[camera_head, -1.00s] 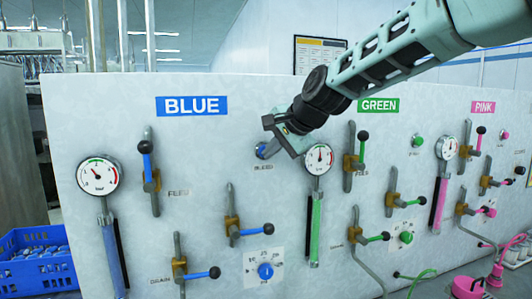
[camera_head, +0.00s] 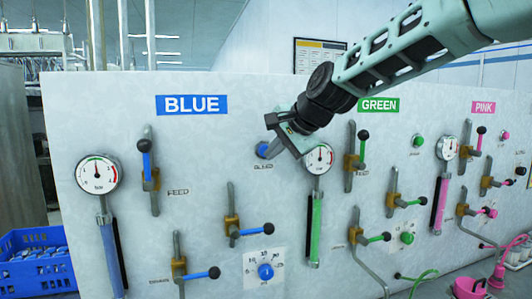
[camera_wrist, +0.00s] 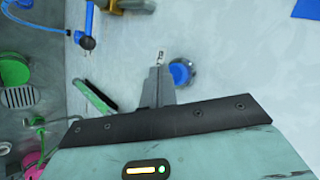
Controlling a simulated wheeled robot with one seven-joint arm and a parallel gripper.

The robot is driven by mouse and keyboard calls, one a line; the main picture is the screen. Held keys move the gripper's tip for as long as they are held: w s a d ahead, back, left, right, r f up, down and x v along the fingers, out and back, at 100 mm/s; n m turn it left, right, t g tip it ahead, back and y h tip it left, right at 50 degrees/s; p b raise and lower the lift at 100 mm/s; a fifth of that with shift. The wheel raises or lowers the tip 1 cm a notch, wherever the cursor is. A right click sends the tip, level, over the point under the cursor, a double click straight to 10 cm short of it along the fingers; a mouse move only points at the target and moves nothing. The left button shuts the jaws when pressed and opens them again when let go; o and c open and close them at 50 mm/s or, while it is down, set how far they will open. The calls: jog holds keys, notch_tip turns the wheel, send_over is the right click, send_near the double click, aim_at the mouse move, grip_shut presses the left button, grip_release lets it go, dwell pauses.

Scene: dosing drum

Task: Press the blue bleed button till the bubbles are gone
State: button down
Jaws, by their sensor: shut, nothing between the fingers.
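The blue bleed button (camera_head: 262,150) is on the panel below and right of the BLUE sign, above the BLEED label. It also shows in the wrist view (camera_wrist: 181,72), just right of my fingertips. My gripper (camera_head: 275,145) is shut and empty, held at the button's right side. In the wrist view its closed fingers (camera_wrist: 160,62) point at the panel beside the button; I cannot tell whether they touch it. The blue section's sight tube (camera_head: 112,258) stands at the left under a round gauge (camera_head: 97,174). Bubbles in it are too small to make out.
A green-section gauge (camera_head: 319,159) and green tube (camera_head: 315,230) are close right of my gripper. Blue-handled levers (camera_head: 250,231) and a blue dial (camera_head: 265,271) are lower on the panel. A blue crate (camera_head: 38,275) stands at the lower left.

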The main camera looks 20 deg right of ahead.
jog(key=shift+w, duration=0.4)
jog(key=shift+w+p, duration=0.4)
jog(key=shift+w, duration=0.1)
dwell(0.8)
jog(key=shift+s, duration=0.1)
jog(key=shift+s+b, duration=0.45)
jog(key=shift+s, duration=0.35)
jog(key=shift+s+b, duration=1)
jog(key=shift+s, duration=1.55)
